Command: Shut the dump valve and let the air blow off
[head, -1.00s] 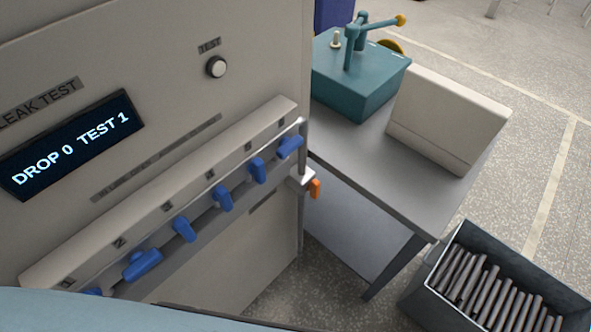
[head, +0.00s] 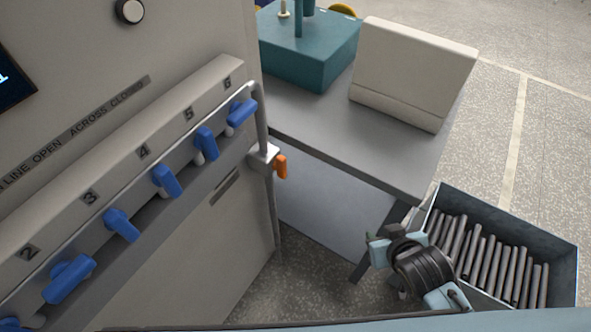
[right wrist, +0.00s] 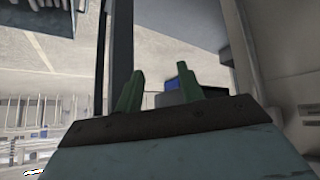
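The dump valve appears to be the orange handle (head: 281,166) on a pale valve body (head: 263,156). It sits on the vertical pipe at the right edge of the test panel. The handle hangs upright, roughly in line with the pipe. My right gripper (head: 373,243) is low in front of the side table, right of and below the handle, and apart from it. The right wrist view shows its two green fingers (right wrist: 160,88) spread with nothing between them. The orange handle cannot be made out in that view. My left gripper is out of view.
A row of blue-handled valves (head: 122,224) with numbers runs along the panel. A grey table (head: 350,150) holds a teal fixture (head: 310,50) and a pale box (head: 415,70). A metal bin (head: 555,245) of rods stands beside my right gripper. Speckled floor shows below the pipe.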

